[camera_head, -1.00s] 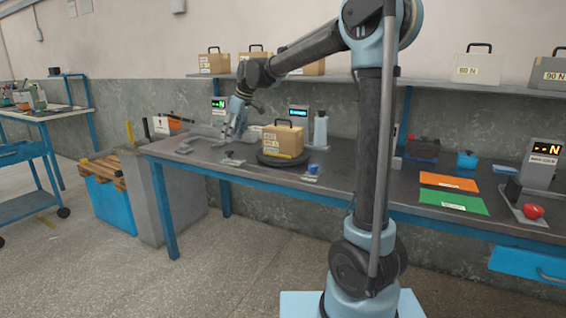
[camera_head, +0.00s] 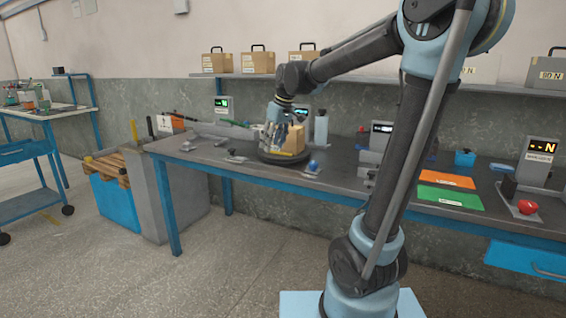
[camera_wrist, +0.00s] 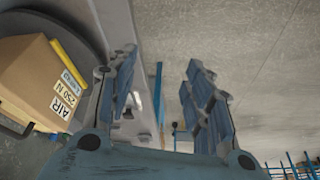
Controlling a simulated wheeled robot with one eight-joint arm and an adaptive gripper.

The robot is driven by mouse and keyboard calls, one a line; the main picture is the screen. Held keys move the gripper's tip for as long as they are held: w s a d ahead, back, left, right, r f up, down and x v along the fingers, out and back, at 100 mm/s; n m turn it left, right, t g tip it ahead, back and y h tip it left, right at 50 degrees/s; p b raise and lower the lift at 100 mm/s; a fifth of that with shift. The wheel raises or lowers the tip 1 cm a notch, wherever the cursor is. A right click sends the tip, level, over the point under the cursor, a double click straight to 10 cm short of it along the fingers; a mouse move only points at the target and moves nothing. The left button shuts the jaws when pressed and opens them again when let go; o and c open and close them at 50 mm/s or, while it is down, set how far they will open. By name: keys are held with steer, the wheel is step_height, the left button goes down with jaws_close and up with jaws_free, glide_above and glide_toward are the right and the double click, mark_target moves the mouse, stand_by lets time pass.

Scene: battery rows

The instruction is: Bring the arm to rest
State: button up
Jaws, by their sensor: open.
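My gripper (camera_head: 274,138) is at the end of my arm over the long workbench (camera_head: 205,152), in front of a tan box with a handle in the head view. In the wrist view my gripper (camera_wrist: 165,90) is open, with nothing between its two blue fingers. The tan box (camera_wrist: 38,80) with the labels "AIR" and "250 N" lies to the left of the fingers there, apart from them. In the head view the box (camera_head: 297,140) stands on a dark round plate (camera_head: 284,158) and is partly hidden by my gripper.
A shelf (camera_head: 400,81) with cased boxes runs along the wall above the bench. Orange (camera_head: 446,179) and green (camera_head: 452,197) mats lie to the right, near a red button (camera_head: 527,207). A bottle (camera_head: 321,127) stands behind the round plate. Floor in front is clear.

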steer(key=s+d+f+m+h, duration=0.1)
steer(key=s+d+f+m, duration=0.1)
steer(key=s+d+f, duration=0.4)
steer(key=s+d+f+m+h, duration=0.1)
steer(key=s+d+f+m, duration=0.15)
steer(key=s+d, duration=0.65)
steer(key=s+d+f+m, duration=0.2)
steer(key=s+d+f, duration=0.2)
steer(key=s+f, duration=0.1)
steer(key=s+d+f+m+h, duration=0.1)
steer(key=s+d+f+m, duration=0.1)
steer(key=s+f, duration=0.4)
steer(key=shift+s+d+f, duration=0.15)
steer(key=shift+s+d, duration=0.55)
steer(key=shift+d, duration=0.2)
steer(key=shift+m, duration=0.25)
steer(key=shift+w+f, duration=0.2)
steer(key=shift+w, duration=0.25)
